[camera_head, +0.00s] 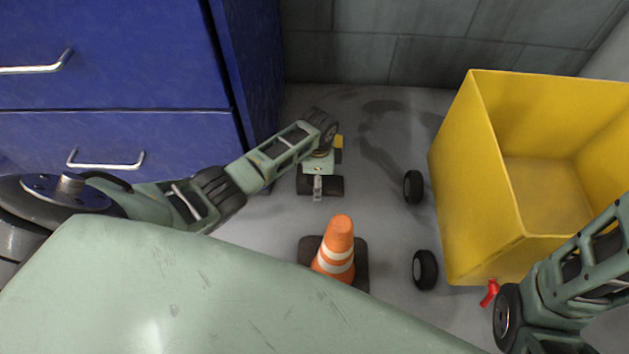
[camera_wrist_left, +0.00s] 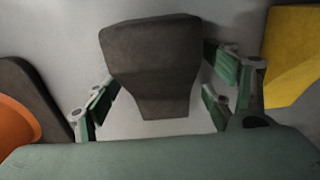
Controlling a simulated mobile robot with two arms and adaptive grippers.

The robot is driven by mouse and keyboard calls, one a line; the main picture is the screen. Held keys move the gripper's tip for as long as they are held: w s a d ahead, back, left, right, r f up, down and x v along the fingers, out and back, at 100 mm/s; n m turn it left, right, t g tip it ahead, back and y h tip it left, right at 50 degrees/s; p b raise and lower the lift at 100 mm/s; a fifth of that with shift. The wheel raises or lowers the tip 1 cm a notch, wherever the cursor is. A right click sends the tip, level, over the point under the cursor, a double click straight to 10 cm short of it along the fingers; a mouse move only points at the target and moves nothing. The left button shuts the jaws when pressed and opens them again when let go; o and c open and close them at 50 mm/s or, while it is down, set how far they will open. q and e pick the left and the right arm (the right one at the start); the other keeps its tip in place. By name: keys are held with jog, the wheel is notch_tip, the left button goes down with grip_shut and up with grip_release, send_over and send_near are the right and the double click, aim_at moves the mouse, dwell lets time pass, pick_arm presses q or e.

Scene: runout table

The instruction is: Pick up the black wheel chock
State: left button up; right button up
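The black wheel chock (camera_wrist_left: 150,60) lies on the grey floor in the left wrist view, its narrower end toward my wrist. My left gripper (camera_wrist_left: 165,95) is open, with its green-padded fingers apart on either side of the chock. The left fingers look very near its edge; I cannot tell whether they touch. In the head view my left gripper (camera_head: 319,180) points down at the floor, and the dark chock (camera_head: 334,186) is partly hidden under it. My right arm comes in at the lower right; its gripper is out of view.
An orange traffic cone (camera_head: 337,240) stands close on the near side. A yellow bin (camera_head: 465,180) stands to the right, with two black wheels (camera_head: 413,187) (camera_head: 425,270) beside it. A small yellow object (camera_head: 338,142) lies just beyond my gripper. Blue drawers (camera_head: 110,140) stand left.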

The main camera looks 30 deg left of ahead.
pick_arm(q)
jog(key=c, duration=1.3)
jog(key=shift+r, duration=0.15)
